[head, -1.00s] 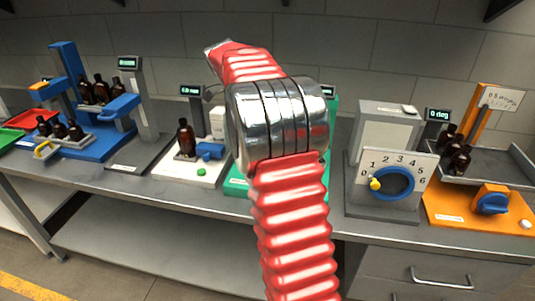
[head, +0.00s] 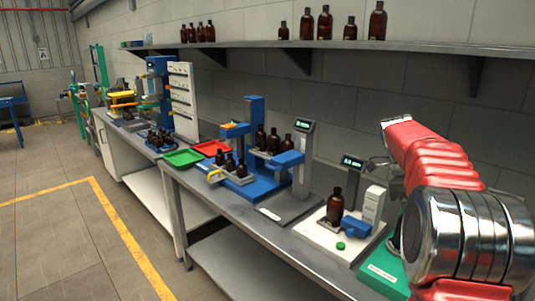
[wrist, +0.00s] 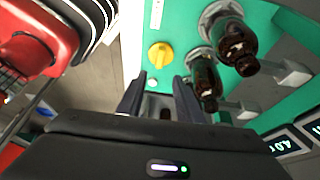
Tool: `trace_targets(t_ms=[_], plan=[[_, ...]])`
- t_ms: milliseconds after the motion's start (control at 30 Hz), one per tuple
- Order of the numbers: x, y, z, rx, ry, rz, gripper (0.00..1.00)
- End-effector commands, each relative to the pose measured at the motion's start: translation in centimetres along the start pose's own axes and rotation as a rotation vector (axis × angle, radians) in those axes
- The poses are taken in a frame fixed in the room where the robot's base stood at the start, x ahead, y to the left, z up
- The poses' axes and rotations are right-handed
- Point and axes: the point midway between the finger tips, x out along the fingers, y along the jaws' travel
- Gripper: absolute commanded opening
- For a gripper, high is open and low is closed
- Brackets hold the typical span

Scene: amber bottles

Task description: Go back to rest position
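My gripper (wrist: 158,92) shows in the wrist view with its two dark fingers apart and nothing held between them. It points at a green station with a yellow knob (wrist: 160,55). Two amber bottles, a nearer one (wrist: 236,46) and a farther one (wrist: 205,82), sit in holders on that station, to the right of the fingers and apart from them. In the head view my red arm fills the right side, and my gripper is hidden there. The green station's base (head: 384,268) shows only partly beside the arm.
A white station (head: 330,237) holds one amber bottle (head: 335,206). A blue station (head: 250,186) holds several bottles, near red (head: 211,147) and green (head: 183,158) trays. A shelf (head: 430,47) with bottles runs above. Open floor (head: 60,245) lies left of the bench.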

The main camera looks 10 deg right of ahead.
Motion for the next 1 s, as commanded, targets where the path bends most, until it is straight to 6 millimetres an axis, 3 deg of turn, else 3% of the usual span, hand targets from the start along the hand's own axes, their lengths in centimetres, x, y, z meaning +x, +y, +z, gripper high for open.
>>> trace_targets(t_ms=[200, 467, 767, 1000], plan=[[0.2, -0.9, 0.8, -0.217, -0.026, -0.037, 0.33], [3.5, -0.2, 3.0, -0.623, -0.065, -0.06, 0.33], [4.5, 4.0, 4.6, -1.092, -0.116, -0.161, 0.33], [4.2, 9.2, 5.5, -1.455, -0.131, -0.294, 0.33]])
